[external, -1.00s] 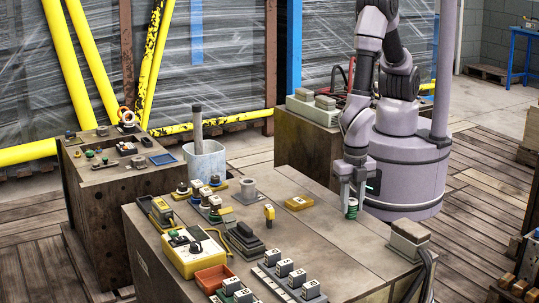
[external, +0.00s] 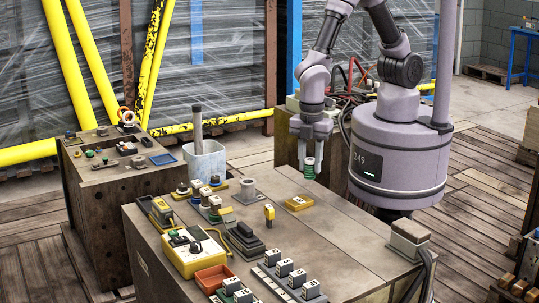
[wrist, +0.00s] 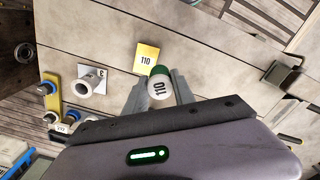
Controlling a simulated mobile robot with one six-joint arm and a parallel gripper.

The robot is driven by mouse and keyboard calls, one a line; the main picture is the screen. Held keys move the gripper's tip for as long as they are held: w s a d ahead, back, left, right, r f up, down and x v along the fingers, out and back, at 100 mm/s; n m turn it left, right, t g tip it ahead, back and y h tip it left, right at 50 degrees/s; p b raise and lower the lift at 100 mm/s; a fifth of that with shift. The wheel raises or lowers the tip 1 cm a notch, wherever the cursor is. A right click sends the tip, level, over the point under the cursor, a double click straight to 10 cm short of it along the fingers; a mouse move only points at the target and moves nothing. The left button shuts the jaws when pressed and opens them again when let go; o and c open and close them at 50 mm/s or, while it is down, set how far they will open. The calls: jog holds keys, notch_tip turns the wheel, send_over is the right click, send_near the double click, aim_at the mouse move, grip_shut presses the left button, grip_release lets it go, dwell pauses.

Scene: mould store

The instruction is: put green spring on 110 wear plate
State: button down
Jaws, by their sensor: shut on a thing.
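The green spring (external: 309,170) hangs upright between the fingers of my gripper (external: 310,152), which is shut on it, above the bench. The 110 wear plate (external: 298,203) is a small yellow plate lying flat and bare on the bench top. In the wrist view the plate (wrist: 147,57) shows its 110 label, just above and left of the spring. The spring and plate are apart.
Left of the plate are a grey plate with a hollow post (external: 247,190) and a yellow-handled item (external: 269,214). A yellow control box (external: 191,254) and an orange tray (external: 211,279) stand at the front left.

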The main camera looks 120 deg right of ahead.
aim_at(299, 201)
jog(key=d+f+b, duration=0.1)
jog(key=f, duration=0.1)
jog(key=d+f+m+b, duration=0.1)
jog(key=f, duration=0.2)
jog(key=w+d+f+m+b, duration=0.1)
jog(key=f+b, duration=0.1)
jog(key=f, duration=0.1)
jog(key=shift+d+f, duration=0.15)
jog(key=c, duration=1.5)
grip_release()
jog(key=o, duration=0.4)
jog(key=shift+o, duration=0.2)
